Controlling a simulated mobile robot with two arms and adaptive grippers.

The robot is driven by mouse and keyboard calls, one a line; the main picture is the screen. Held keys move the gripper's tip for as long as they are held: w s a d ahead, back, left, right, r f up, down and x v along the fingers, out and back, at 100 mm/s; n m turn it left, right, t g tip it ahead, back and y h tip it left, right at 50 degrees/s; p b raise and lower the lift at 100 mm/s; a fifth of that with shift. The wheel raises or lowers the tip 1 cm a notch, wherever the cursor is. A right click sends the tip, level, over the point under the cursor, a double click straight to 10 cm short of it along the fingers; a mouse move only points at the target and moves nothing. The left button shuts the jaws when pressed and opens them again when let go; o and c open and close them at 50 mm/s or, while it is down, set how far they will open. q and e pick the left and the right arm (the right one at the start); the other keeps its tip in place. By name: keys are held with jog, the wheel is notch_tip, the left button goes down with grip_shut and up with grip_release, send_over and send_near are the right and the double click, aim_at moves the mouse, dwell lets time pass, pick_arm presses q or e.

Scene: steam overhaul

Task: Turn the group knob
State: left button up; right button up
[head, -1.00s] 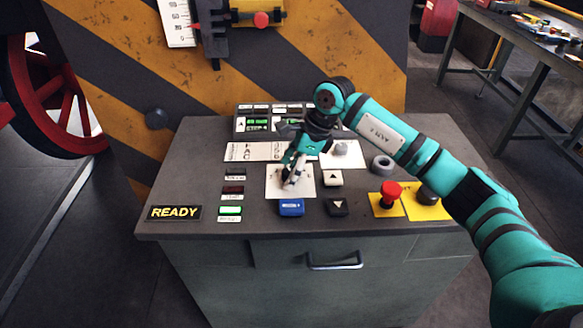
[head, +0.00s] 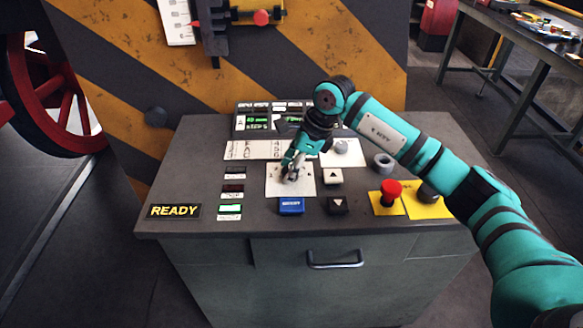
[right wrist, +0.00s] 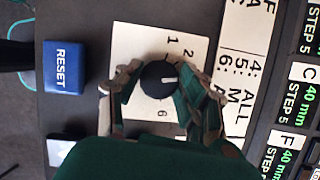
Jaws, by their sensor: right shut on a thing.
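The group knob (right wrist: 157,80) is a round black knob with a white pointer line, on a white plate (right wrist: 125,40) with numbers around it. In the right wrist view the digits 1, 2 and 6 can be read on the plate. My right gripper (right wrist: 160,88) is shut on the knob from above, one finger on each side. In the head view my right gripper (head: 292,172) is over the white plate (head: 305,187) and covers most of the knob. My left gripper is not in view.
A blue RESET button (head: 291,206) and two arrow buttons (head: 334,177) sit close to the plate. A red knob (head: 391,190) stands at the right. Small screens (head: 257,123) are at the back. A READY sign (head: 174,211) lies front left.

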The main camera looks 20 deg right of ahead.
jog(key=m+t+b, duration=0.1)
jog(key=m, duration=0.1)
jog(key=m+h+b, duration=0.1)
jog(key=m, duration=0.2)
jog(key=shift+m+t, duration=0.3)
jog(key=shift+t, duration=0.1)
jog(key=m+h+b, duration=0.1)
jog(key=m, duration=0.1)
jog(key=m+h+b, duration=0.1)
jog(key=m+b, duration=0.1)
jog(key=m, duration=0.1)
jog(key=shift+a+t, duration=0.1)
jog(key=shift+t, duration=0.3)
jog(key=shift+r+m, duration=0.1)
jog(key=shift+m, duration=0.2)
jog(key=o, duration=1.2)
jog(key=shift+s, duration=0.1)
jog(key=v, duration=1.2)
jog(key=shift+a, duration=0.1)
